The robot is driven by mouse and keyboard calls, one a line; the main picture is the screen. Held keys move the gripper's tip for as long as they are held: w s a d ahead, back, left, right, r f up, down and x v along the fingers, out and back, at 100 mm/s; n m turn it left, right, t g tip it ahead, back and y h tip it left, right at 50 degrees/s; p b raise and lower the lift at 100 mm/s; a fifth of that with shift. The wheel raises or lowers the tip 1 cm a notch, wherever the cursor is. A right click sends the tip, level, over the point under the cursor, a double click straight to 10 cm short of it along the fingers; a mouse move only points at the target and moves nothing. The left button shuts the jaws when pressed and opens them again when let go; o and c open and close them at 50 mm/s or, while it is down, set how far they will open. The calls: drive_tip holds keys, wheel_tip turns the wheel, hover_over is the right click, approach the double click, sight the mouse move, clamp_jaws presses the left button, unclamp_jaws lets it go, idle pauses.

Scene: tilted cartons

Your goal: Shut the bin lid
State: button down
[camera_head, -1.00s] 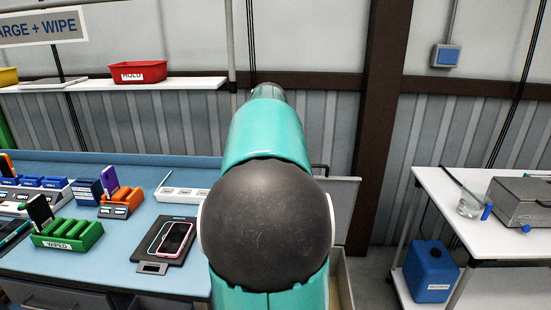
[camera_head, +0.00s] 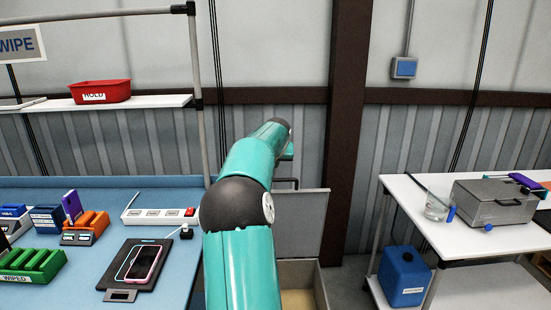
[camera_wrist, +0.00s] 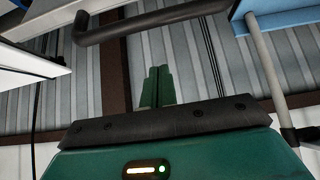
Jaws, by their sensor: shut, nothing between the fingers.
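The bin (camera_head: 322,290) stands between the two benches with its grey lid (camera_head: 305,222) standing up, open. A dark bar handle (camera_head: 287,182) shows at the lid's top edge, partly behind my arm. In the wrist view, a dark bar that looks like this handle (camera_wrist: 160,20) crosses the top. The two green fingers of my gripper (camera_wrist: 156,86) are together and empty, apart from the bar in the picture. In the head view my arm hides most of my gripper and part of the bin.
A blue bench (camera_head: 180,270) with phones, colored racks and a power strip (camera_head: 158,216) is at left. A white bench (camera_head: 455,240) with a grey box (camera_head: 495,203) is at right, a blue jug (camera_head: 404,277) below. A shelf post (camera_head: 198,95) rises behind the blue bench.

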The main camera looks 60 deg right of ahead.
drive_tip(key=shift+s+a+f, duration=0.35)
drive_tip(key=shift+a+f, duration=0.45)
drive_tip(key=shift+f, duration=0.05)
drive_tip(key=shift+a+f, duration=0.15)
drive_tip(key=shift+f, duration=0.05)
drive_tip(key=shift+s+a+f, duration=0.1)
drive_tip(key=shift+s+a, duration=0.2)
drive_tip(key=shift+a, duration=0.1)
drive_tip(key=shift+a+f, duration=0.1)
